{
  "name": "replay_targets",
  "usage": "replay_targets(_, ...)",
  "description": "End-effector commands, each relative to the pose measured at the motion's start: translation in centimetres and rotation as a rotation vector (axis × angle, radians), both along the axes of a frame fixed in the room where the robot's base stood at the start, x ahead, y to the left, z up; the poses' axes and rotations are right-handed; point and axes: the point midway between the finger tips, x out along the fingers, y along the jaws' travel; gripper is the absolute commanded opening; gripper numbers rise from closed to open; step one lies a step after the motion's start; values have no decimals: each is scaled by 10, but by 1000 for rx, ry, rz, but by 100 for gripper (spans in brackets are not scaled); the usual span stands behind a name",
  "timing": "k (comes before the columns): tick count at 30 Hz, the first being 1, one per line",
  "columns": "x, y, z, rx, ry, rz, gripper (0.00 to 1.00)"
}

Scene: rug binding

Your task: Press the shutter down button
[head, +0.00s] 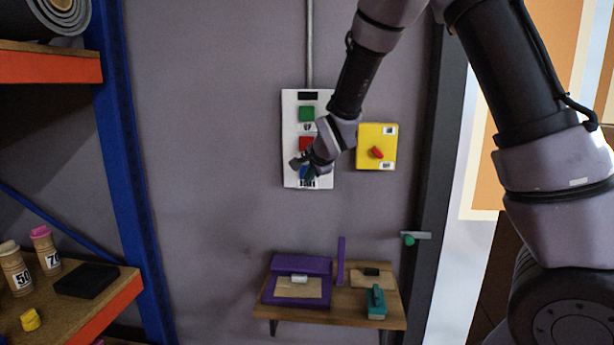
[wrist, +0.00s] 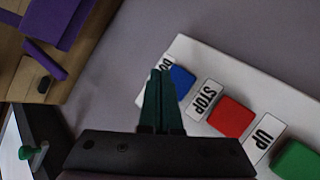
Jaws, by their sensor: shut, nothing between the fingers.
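The white control panel (head: 289,130) is fixed to the grey wall, with a green button (head: 306,113) at the top, a red button (head: 305,143) in the middle and a blue button (head: 303,172) at the bottom. In the wrist view, the labels read UP by the green button (wrist: 297,160) and STOP by the red button (wrist: 231,116); the label by the blue button (wrist: 181,80) is partly hidden. My gripper (wrist: 160,75) is shut and empty, its tips right beside the blue button and over its label. I cannot tell whether they touch the panel.
A yellow box with a red switch (head: 376,152) is on the wall right of the panel. Below, a small wooden shelf (head: 338,317) holds a purple tray (head: 297,281) and a teal tool (head: 376,302). A blue-framed rack (head: 130,180) stands at left.

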Motion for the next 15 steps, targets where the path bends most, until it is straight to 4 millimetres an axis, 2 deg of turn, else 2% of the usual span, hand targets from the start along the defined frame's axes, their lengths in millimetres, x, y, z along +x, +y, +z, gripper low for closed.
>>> replay_targets(7,4,0,0,0,0,-1,0)
replay_targets(15,17,1,0,-1,0,-1,0)
